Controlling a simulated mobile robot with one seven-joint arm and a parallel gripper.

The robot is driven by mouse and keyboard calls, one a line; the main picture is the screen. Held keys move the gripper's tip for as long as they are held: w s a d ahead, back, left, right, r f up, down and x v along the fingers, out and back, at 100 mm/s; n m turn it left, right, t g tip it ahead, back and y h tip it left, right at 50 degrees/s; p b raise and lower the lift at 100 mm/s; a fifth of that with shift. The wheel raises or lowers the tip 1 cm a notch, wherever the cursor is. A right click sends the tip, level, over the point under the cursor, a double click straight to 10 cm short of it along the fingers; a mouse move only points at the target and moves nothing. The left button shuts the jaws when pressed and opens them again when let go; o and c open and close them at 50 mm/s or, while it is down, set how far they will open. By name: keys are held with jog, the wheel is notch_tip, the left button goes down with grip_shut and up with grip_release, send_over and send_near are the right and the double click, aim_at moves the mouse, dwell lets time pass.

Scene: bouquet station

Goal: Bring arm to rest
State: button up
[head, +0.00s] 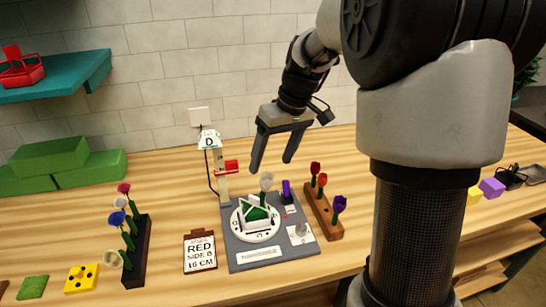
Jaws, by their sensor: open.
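My gripper (273,152) hangs in the air above the bouquet station, its two fingers spread apart with nothing between them. Below it is the grey station board (245,262) with a round white turntable (240,232). A green and white holder (257,214) sits on the turntable, and a white flower (266,181) rises at it. My arm comes in from the right and covers much of the right side of the view.
A dark flower rack (136,262) stands left, a brown wooden rack (325,215) with red and purple flowers right. A small sign (200,252) reads "RED SIDE B 16 CM". Green blocks (60,165) lie at back left under a teal shelf (62,76). Bare table lies between.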

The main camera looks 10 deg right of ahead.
jog(key=s+r+m+t+h+p, duration=0.1)
jog(key=s+r, duration=0.4)
jog(key=s, duration=0.6)
jog(key=s+r+m+t+h+p, duration=0.1)
jog(key=s+r, duration=0.4)
jog(key=s, duration=0.7)
jog(key=shift+a+r+m+t+h+p, duration=0.15)
jog(key=shift+a+m+t+h+p, duration=0.3)
jog(key=shift+m+t+p, duration=0.65)
